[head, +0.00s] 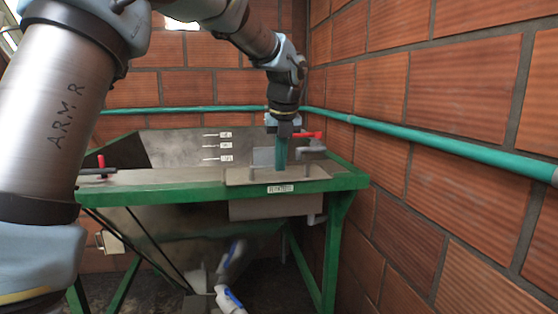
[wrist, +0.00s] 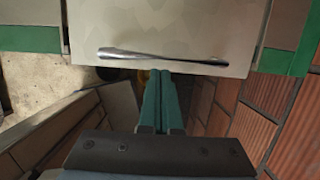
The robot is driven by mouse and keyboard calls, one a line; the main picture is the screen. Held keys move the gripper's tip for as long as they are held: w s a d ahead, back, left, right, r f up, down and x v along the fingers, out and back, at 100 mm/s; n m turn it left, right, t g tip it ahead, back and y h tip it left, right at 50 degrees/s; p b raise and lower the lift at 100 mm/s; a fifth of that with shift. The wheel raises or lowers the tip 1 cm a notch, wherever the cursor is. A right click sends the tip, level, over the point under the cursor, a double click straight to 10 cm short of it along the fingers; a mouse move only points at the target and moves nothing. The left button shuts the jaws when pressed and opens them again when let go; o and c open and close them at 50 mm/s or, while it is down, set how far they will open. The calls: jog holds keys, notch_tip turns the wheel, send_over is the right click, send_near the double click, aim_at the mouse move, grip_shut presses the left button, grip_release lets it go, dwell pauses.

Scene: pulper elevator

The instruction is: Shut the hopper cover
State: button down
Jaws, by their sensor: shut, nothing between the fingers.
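A flat beige-grey panel (head: 240,177), which appears to be the hopper cover, lies over the green frame at the right of the hopper (head: 185,150). In the wrist view a pale panel (wrist: 160,22) has a thin metal bar handle (wrist: 160,57) along its lower edge. My gripper (head: 281,166) points down over the panel area in the head view. Its teal fingers (wrist: 160,80) are together and empty, with their tips just below the handle in the wrist picture. I cannot tell whether they touch the handle or panel.
A brick wall (head: 450,90) with a teal pipe (head: 430,139) stands close on the right. A red-handled lever (head: 305,135) is just right of my gripper. Another red knob (head: 101,160) is at the table's left. The green frame (head: 340,182) bounds the right end.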

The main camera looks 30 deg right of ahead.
jog(key=p, duration=0.1)
jog(key=w, duration=0.1)
jog(key=w+d+p, duration=0.1)
jog(key=shift+r+p, duration=0.25)
jog(key=shift+p, duration=0.1)
jog(key=shift+w+f, duration=0.2)
jog(key=shift+w, duration=0.3)
